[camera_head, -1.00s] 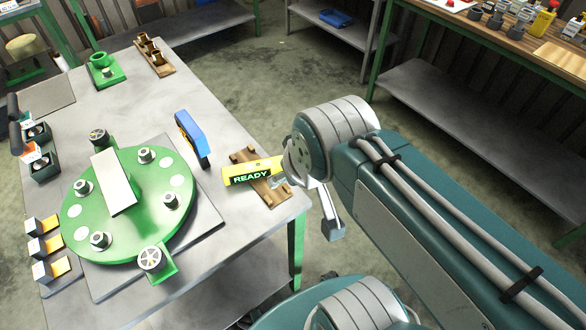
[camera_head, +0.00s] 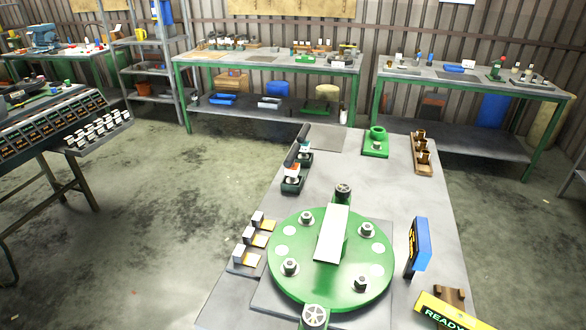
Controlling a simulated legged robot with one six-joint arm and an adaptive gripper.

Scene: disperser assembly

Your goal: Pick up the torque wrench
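No thing in view can be told for sure as the torque wrench. Two black-handled tools (camera_head: 298,147) stand in dark green holders on the table's left side. My gripper and arm are out of view.
A round green plate (camera_head: 292,252) with bolts and a white bar fills the near table (camera_head: 385,185). A blue box (camera_head: 418,247) stands right of it. A green fixture (camera_head: 375,146) and wooden rack (camera_head: 422,155) are at the far end. Open floor (camera_head: 190,190) lies left.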

